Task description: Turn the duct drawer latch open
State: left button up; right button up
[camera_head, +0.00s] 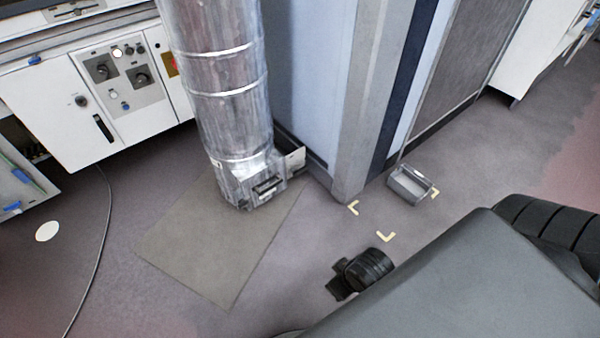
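The silver duct (222,85) comes down from the top and ends low above a flat mat. At its foot is a metal drawer box (240,188) with a small dark-framed front fitting (267,187), which may be the latch; its exact position is too small to tell. A light plate (295,159) sticks out on the box's right side. My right gripper (341,282), black, appears low in the middle, apart from the duct and to its lower right; its fingers are too unclear to judge. My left gripper is not in view.
The greenish-grey mat (210,250) lies under the duct. A white control cabinet (75,110) stands left, a tall blue-grey cabinet (310,75) behind right. A small metal tray (410,187) sits on the floor near yellow corner marks (386,237). A cable (100,250) runs along the left floor.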

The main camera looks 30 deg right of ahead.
aim_at(242, 201)
jog(key=k, duration=0.55)
jog(key=z, duration=0.3)
jog(key=i, duration=1.1)
jog(key=z, duration=0.5)
